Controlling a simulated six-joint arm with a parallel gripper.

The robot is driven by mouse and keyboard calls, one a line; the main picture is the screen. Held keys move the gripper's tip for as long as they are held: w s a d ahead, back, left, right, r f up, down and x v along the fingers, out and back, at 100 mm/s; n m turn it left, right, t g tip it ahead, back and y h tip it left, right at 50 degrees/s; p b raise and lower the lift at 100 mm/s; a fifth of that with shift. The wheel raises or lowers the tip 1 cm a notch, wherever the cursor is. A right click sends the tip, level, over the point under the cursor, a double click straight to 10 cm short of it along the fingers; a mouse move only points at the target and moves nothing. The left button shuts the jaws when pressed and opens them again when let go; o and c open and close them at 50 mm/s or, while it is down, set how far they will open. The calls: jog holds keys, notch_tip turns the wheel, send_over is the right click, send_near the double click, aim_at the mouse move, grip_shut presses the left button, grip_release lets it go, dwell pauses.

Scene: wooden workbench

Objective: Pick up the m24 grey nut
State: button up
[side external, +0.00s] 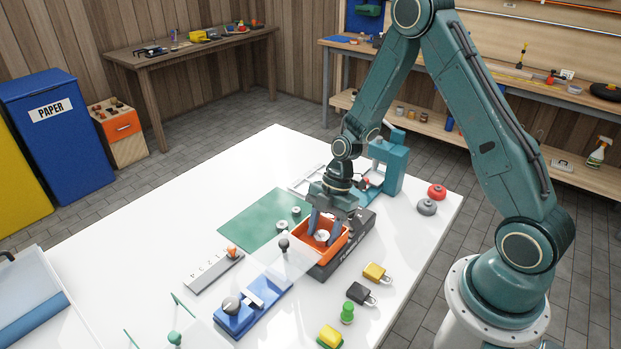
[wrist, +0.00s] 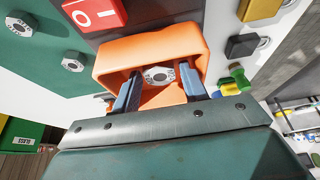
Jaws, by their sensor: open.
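A grey hex nut (wrist: 158,75) lies in a small orange bin (wrist: 110,62), seen in the wrist view between my two fingers. In the side external view this nut (side external: 322,236) shows inside the bin (side external: 337,248). My gripper (wrist: 158,88) is open, pointing down into the bin, with one finger on each side of the nut. I cannot see the fingers touching it. Other grey nuts lie on the green mat: two show in the wrist view (wrist: 20,25) and nearby (wrist: 73,61). No size marking is readable on any nut.
The bin sits on a dark base with a red switch (wrist: 95,12). The green mat (side external: 250,220) lies to its left. A yellow padlock (side external: 376,272), a dark padlock (side external: 360,293) and a blue vise-like fixture (side external: 240,312) stand in front. The bin walls surround my fingers closely.

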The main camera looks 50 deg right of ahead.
aim_at(323, 234)
jog(key=c, duration=0.8)
jog(key=shift+r, duration=0.2)
notch_tip(323, 234, up, 20)
jog(key=shift+f, duration=0.15)
dwell(0.7)
